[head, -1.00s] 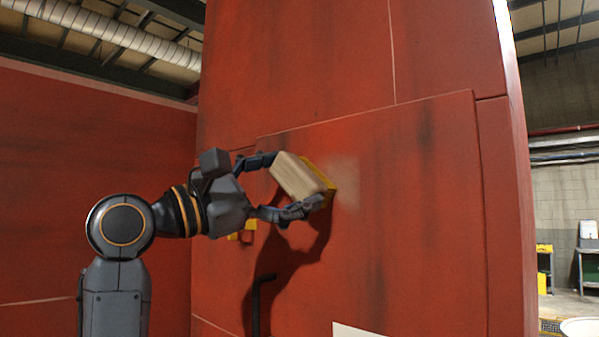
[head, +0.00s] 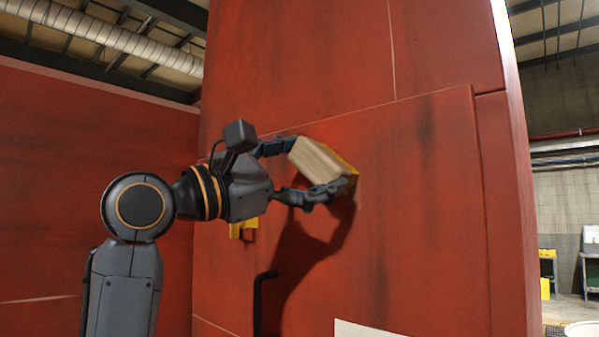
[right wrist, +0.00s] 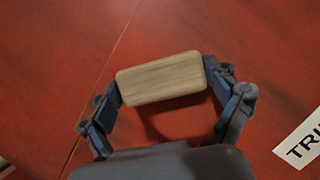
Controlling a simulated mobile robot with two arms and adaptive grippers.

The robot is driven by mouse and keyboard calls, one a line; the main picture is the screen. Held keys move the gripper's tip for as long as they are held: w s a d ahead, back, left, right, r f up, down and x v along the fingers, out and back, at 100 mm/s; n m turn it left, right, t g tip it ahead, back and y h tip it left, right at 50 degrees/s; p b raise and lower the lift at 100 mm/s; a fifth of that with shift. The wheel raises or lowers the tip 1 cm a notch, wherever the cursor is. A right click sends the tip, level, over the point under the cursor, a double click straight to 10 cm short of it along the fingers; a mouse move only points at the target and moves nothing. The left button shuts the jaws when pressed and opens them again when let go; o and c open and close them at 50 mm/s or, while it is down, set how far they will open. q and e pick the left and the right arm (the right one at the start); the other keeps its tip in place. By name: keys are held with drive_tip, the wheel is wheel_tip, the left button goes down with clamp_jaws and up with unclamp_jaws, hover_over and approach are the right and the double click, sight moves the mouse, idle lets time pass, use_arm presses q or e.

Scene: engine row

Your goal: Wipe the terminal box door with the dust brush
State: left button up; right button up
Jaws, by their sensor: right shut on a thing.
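The dust brush (head: 320,163) is a pale wooden block with yellow bristles on its far side. My right gripper (head: 313,168) is shut on the block, one finger on its upper left and the other along its lower side. In the right wrist view the block (right wrist: 162,78) sits between both fingers. The terminal box door (head: 430,215) is a large red raised panel with dark streaks. The bristle side faces the door and appears to be against it, though exact contact is hard to tell. The door surface behind the brush is hidden. My left gripper is not in view.
A black bent handle (head: 260,303) stands out at the door's lower left. A yellow fitting (head: 243,228) is behind my right wrist. A white label (head: 366,329) is low on the door; in the right wrist view it shows black letters (right wrist: 303,150).

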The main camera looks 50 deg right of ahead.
sight(341, 169)
drive_tip(key=shift+s+f+b, duration=0.15)
drive_tip(key=shift+s+b, duration=0.35)
drive_tip(key=shift+s, duration=0.3)
drive_tip(key=shift+s+d+b, duration=0.1)
drive_tip(key=shift+s+b, duration=0.25)
drive_tip(key=shift+s, duration=0.8)
drive_tip(key=shift+s+b, duration=0.4)
drive_tip(key=shift+s, duration=0.2)
drive_tip(key=s+b, duration=0.2)
drive_tip(key=s, duration=0.4)
drive_tip(key=shift+s+d, duration=0.1)
drive_tip(key=shift+s, duration=0.1)
